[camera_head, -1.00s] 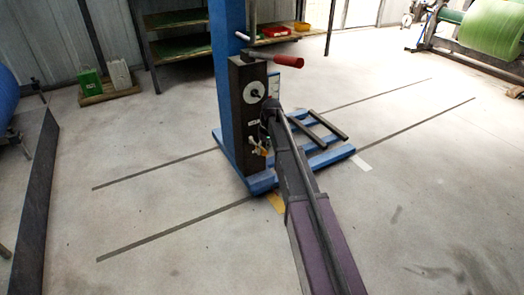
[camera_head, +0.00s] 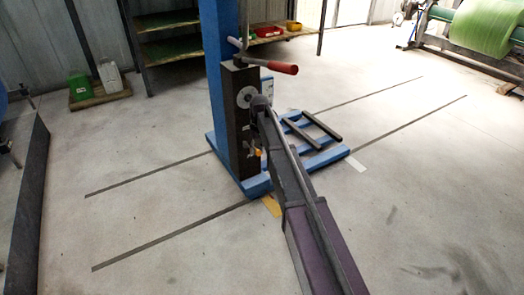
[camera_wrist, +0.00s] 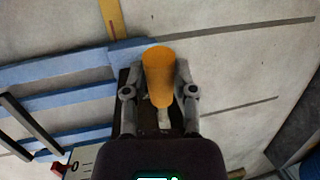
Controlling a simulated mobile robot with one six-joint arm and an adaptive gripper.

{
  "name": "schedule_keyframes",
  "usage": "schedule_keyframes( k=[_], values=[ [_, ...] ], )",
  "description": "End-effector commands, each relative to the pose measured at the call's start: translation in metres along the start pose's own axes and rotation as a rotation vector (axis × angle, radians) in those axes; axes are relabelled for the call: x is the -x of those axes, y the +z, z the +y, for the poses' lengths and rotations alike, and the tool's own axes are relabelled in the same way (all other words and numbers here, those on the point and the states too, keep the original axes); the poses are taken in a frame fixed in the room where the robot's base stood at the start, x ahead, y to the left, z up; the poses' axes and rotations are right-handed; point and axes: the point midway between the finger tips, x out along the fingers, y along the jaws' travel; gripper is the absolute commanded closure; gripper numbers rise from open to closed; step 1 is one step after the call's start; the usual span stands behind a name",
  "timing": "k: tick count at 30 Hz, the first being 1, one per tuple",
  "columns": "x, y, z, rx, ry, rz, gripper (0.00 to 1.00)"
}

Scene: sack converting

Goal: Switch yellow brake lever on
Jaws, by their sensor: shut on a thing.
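The yellow brake lever (camera_wrist: 158,75) shows in the wrist view as a rounded orange-yellow handle on a pale stem. My gripper (camera_wrist: 160,84) is shut on it, one grey finger on each side of the handle. In the head view the lever (camera_head: 257,152) is a small yellow spot low on the dark box (camera_head: 229,120) of the blue column (camera_head: 217,40). My arm hides part of the box front, and the fingers are too small there to make out clearly.
A red-handled crank (camera_head: 283,67) sticks out above the box. Blue base legs (camera_head: 330,157) and a dark fork frame (camera_head: 312,127) lie low to its right. A shelf (camera_head: 170,50) and a green can (camera_head: 80,86) stand behind. The surrounding floor is mostly clear.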

Motion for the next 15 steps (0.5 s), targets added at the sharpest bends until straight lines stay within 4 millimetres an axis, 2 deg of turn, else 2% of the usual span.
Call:
schedule_keyframes(
  k=[3, 11, 12, 15],
  values=[
    [0.0004, -0.0041, -0.0084, 0.009, -0.001, -0.006, 1.00],
    [-0.0005, -0.0056, -0.0133, 0.014, 0.004, -0.007, 1.00],
    [-0.0006, -0.0058, -0.0138, 0.015, 0.005, -0.007, 0.55],
    [-0.0008, -0.0059, -0.0149, 0.016, 0.005, -0.008, 0.29]
  ],
)
